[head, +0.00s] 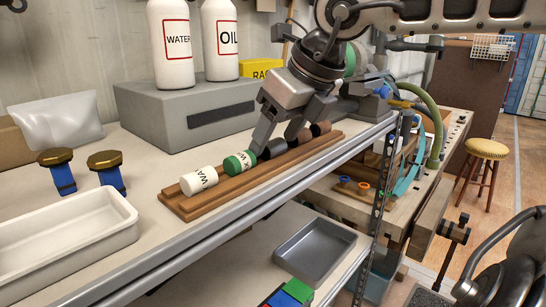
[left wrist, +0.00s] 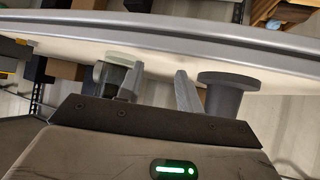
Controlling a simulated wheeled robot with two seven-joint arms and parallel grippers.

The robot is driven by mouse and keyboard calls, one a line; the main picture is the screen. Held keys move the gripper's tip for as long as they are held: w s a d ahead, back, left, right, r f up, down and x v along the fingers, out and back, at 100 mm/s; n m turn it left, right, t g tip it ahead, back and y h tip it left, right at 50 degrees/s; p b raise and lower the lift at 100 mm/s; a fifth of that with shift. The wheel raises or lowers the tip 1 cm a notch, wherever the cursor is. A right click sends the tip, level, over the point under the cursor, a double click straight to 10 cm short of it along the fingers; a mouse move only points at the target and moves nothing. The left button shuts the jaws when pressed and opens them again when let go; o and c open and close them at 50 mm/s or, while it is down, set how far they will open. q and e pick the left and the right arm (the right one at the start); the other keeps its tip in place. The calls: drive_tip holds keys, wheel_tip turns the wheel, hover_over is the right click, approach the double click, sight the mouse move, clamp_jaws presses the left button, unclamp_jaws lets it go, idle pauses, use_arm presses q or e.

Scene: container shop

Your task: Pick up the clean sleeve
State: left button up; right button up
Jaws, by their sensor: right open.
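Several short cylindrical sleeves lie in a row on a wooden rack (head: 235,190). At the near end are a white one with black lettering (head: 198,181) and a green one with a white lettered band (head: 239,163). Behind them are a black one (head: 275,149) and darker brown ones (head: 320,128), partly hidden by the gripper. I cannot tell which is the clean sleeve. My right gripper (head: 280,136) points down over the black sleeve with its fingers apart; contact is unclear. My left gripper shows in the left wrist view (left wrist: 159,88), fingers apart with nothing visible between them.
A white tray (head: 120,222), two gold-topped blue objects (head: 62,171) and a grey block (head: 165,120) with WATER and OIL bottles share the bench. A metal pan (head: 341,247) lies on the shelf below. A dark flanged cylinder (left wrist: 225,88) stands near my left fingers.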

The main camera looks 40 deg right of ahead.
drive_tip(key=shift+w+f, duration=0.2)
drive_tip(key=shift+f, duration=0.1)
drive_tip(key=c, duration=1.1)
drive_tip(key=shift+r, duration=0.15)
